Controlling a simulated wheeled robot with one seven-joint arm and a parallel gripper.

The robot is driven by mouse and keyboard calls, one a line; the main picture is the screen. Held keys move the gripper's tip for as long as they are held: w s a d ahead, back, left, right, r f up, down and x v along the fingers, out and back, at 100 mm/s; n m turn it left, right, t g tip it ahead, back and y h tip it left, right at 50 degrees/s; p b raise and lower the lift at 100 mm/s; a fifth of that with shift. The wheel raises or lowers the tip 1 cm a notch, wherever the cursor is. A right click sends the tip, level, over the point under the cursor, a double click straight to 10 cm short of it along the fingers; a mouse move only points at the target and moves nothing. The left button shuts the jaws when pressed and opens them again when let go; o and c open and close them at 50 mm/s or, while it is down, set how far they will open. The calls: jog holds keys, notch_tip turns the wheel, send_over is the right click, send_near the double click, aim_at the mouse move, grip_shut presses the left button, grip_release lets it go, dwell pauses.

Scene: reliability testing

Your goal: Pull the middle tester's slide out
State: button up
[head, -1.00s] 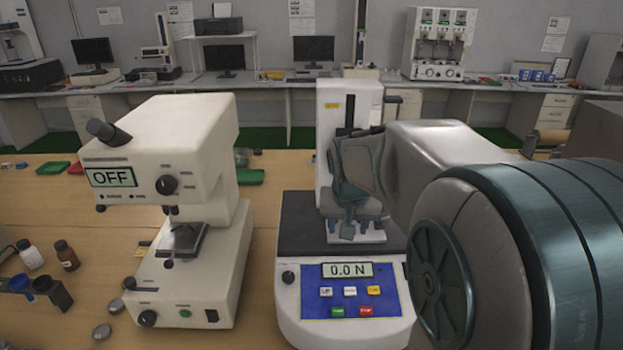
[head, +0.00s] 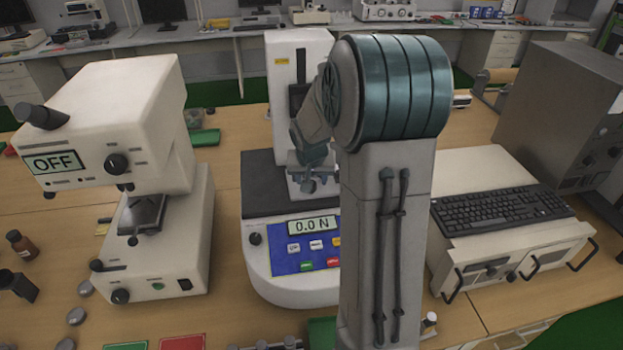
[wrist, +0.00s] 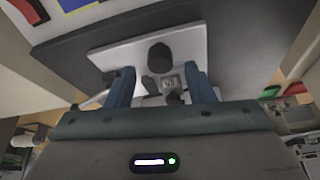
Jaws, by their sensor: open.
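The middle tester (head: 270,285) is a white force tester with a dark deck, a blue control panel and a display reading 0.0 N. Its white column (head: 284,95) rises behind my gripper (head: 312,182), which hangs low in front of it, above the deck. In the wrist view, my gripper's two blue fingers (wrist: 163,85) are apart. A black knob (wrist: 159,57) and small metal parts on a pale plate (wrist: 105,57) show between and beyond them. I cannot tell whether the fingers touch anything. My arm hides part of the tester's right side, and the gripper hides the slide area in the head view.
A hardness tester (head: 125,130) with an OFF display stands to the left. A white case (head: 510,260) with a black keyboard (head: 505,210) on it stands close to the right.

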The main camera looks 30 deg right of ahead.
jog(key=shift+x, duration=1.05)
